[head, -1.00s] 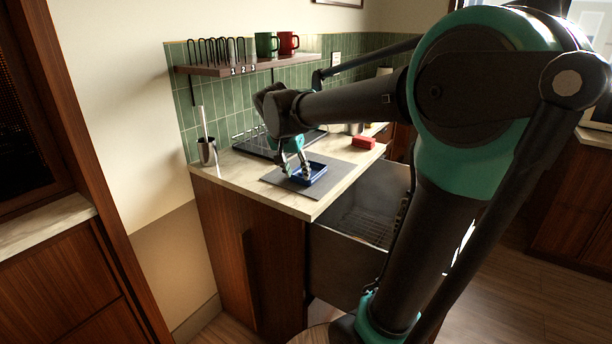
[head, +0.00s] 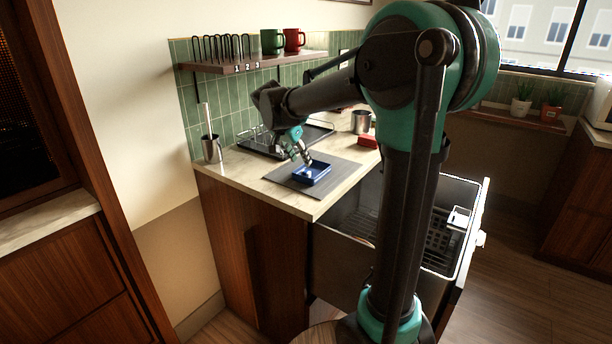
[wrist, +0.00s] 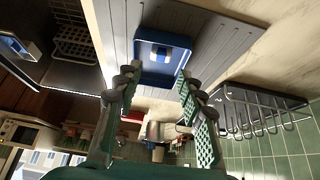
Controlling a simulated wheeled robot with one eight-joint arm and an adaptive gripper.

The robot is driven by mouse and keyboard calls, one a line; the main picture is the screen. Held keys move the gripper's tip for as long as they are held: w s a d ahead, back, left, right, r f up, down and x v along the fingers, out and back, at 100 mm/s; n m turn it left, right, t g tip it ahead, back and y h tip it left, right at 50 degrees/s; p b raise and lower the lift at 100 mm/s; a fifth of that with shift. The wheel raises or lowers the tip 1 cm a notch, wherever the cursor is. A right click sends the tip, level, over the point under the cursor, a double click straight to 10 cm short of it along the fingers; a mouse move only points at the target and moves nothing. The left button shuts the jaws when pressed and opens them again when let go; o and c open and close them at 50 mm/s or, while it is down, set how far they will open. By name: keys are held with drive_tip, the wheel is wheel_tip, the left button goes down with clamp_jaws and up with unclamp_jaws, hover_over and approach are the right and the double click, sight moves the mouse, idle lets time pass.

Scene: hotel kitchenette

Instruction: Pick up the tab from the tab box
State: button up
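The small blue tab box (head: 322,178) sits on a grey mat (head: 283,176) on the counter. A pale tab with a blue part (wrist: 161,53) lies inside the box in the wrist view; in the head view it is a small white patch (head: 309,174). My gripper (head: 305,161) is just above the box's back-left side, tilted down toward it. In the wrist view my gripper (wrist: 158,73) has its two fingers apart with nothing between them, and the box (wrist: 145,74) lies beyond the tips. The exact gap to the box is hard to tell.
An open metal dishwasher drawer (head: 345,216) with racks stands below the counter's right. A dish rack (head: 262,146), a metal cup with a brush (head: 211,149), a red block (head: 367,141) and a steel cup (head: 360,122) surround the mat. A mug shelf (head: 250,65) hangs above.

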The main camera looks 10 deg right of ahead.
sight(308, 176)
drive_tip(key=shift+x, duration=3.35)
drive_tip(key=shift+s+a, duration=0.1)
drive_tip(key=shift+c, duration=0.2)
drive_tip(key=c, duration=0.6)
